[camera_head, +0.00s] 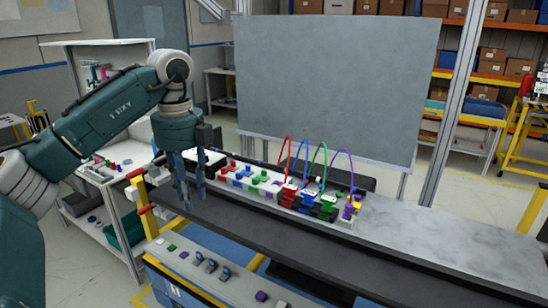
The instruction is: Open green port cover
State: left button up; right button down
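The dashboard module (240,187) lies on the dark bench in the middle, with red, blue, green and purple parts along it. Looped red, blue, green and purple cables rise from its right half. A green part (326,211) sits at the foot of the green cable, between the blue and purple ones. It is too small to tell whether this is the port cover or how its lid stands. My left gripper (194,203) points down over the bench, left of the module and well away from the green part. Its fingers look apart and empty. My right gripper is out of view.
A yellow post with red parts (141,205) stands close to the left of my gripper. A grey panel (335,85) rises behind the module. A ledge with switches (205,262) runs along the front. The bench right of the module (440,235) is clear.

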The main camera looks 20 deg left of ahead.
aim_at(263, 176)
jog(key=i, duration=1.15)
